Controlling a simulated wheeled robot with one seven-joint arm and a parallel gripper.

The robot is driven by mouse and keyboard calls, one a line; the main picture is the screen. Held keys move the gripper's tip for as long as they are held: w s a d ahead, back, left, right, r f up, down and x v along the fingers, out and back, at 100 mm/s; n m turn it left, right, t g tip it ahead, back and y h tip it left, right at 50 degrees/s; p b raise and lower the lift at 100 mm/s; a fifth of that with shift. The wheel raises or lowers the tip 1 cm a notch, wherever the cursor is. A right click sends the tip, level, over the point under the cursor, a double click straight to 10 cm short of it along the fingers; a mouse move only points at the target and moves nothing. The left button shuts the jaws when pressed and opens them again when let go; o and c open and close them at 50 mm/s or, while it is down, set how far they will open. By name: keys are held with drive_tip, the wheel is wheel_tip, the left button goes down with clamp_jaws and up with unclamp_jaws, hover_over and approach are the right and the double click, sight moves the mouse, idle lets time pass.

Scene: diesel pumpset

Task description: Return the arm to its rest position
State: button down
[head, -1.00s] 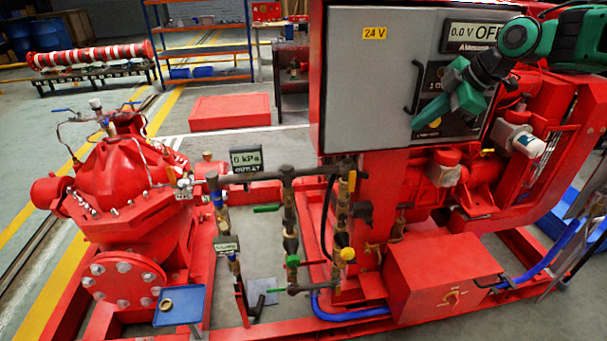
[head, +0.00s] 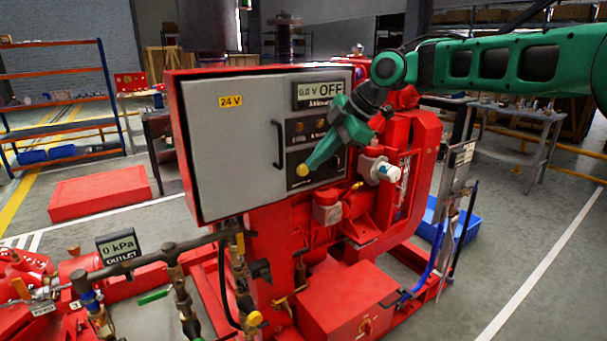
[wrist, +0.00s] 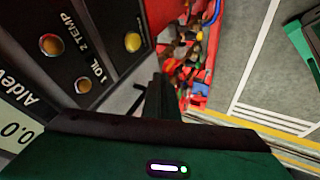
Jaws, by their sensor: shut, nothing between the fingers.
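My green arm reaches in from the right in the head view. My gripper (head: 313,161) hangs in front of the control cabinet (head: 235,145), its tip overlapping the dark lower panel beside a yellow round lamp or button (head: 303,170). I cannot tell whether it touches the panel. The fingers are shut and empty; in the wrist view they show as a dark shape (wrist: 160,105). That view also shows the panel (wrist: 75,50) at upper left, with the yellow round part (wrist: 132,42) apart from the fingers.
Red engine parts (head: 345,205) lie below and right of the gripper. A grey table (head: 515,115) and blue crate (head: 445,220) stand to the right. Open floor (head: 540,240) lies at lower right.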

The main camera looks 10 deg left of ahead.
drive_tip(key=s+d+f+m+h, duration=0.25)
drive_tip(key=d+m, duration=0.25)
drive_tip(key=d, duration=0.6)
drive_tip(key=s+d+f+m+t+h, duration=0.1)
drive_tip(key=s+d+m, duration=0.35)
drive_tip(key=d, duration=0.55)
drive_tip(key=s+d+f+m+h, duration=0.2)
drive_tip(key=d+m, duration=0.3)
drive_tip(key=d, duration=0.6)
drive_tip(key=s+d+f+m+g, duration=0.1)
drive_tip(key=s+d+f+m, duration=0.3)
drive_tip(key=s, duration=0.6)
drive_tip(key=s+d+f+m+g+h, duration=0.1)
drive_tip(key=s+d+f+m, duration=0.3)
drive_tip(key=s, duration=0.6)
drive_tip(key=s+d+f+m+g, duration=0.1)
drive_tip(key=s+d+f+m, duration=0.3)
drive_tip(key=s+d+m, duration=0.4)
drive_tip(key=shift+s+d, duration=0.35)
drive_tip(key=shift+s, duration=0.75)
drive_tip(key=shift+h, duration=0.25)
drive_tip(key=shift+w+f, duration=0.3)
drive_tip(key=shift+w, duration=0.35)
